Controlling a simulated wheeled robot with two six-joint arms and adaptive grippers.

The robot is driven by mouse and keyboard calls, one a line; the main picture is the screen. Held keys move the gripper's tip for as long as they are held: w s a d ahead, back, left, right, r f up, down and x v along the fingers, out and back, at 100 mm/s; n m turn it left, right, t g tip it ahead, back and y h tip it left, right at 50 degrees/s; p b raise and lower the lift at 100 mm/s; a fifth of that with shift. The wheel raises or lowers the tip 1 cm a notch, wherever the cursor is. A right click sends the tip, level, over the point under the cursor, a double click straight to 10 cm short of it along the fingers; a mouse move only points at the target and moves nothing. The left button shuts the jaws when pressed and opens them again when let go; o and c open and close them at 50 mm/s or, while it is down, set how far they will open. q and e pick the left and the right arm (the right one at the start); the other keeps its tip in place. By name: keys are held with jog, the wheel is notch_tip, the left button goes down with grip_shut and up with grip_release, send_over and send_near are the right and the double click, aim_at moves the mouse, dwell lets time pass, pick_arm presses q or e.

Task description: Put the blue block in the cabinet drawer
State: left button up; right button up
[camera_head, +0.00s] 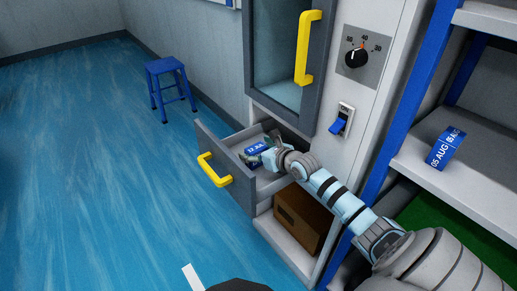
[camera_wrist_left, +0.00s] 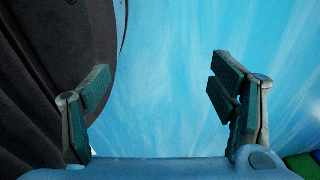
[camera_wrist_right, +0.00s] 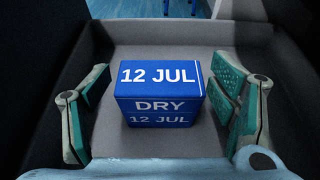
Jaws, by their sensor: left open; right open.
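The blue block (camera_head: 256,148) is in the open cabinet drawer (camera_head: 238,190), marked "12 JUL". In the right wrist view the block (camera_wrist_right: 160,92) rests on the drawer floor, with "DRY" also on its face. My right gripper (camera_head: 268,157) reaches into the drawer beside the block. In the right wrist view its open fingers (camera_wrist_right: 160,112) stand on either side of the block, with gaps between. My left gripper (camera_wrist_left: 160,100) is open and empty over the blue floor in the left wrist view. It is not in the head view.
The drawer has a yellow handle (camera_head: 214,170). Above it is a glass door with a yellow handle (camera_head: 307,48). A brown box (camera_head: 302,220) sits in the compartment below. Another blue block, marked "05 AUG" (camera_head: 445,148), is on the right shelf. A blue stool (camera_head: 166,70) stands at the left.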

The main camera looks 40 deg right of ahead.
jog(key=p+v, duration=1.2)
jog(key=shift+r+p, duration=0.2)
jog(key=shift+p, duration=0.1)
jog(key=shift+a, duration=0.1)
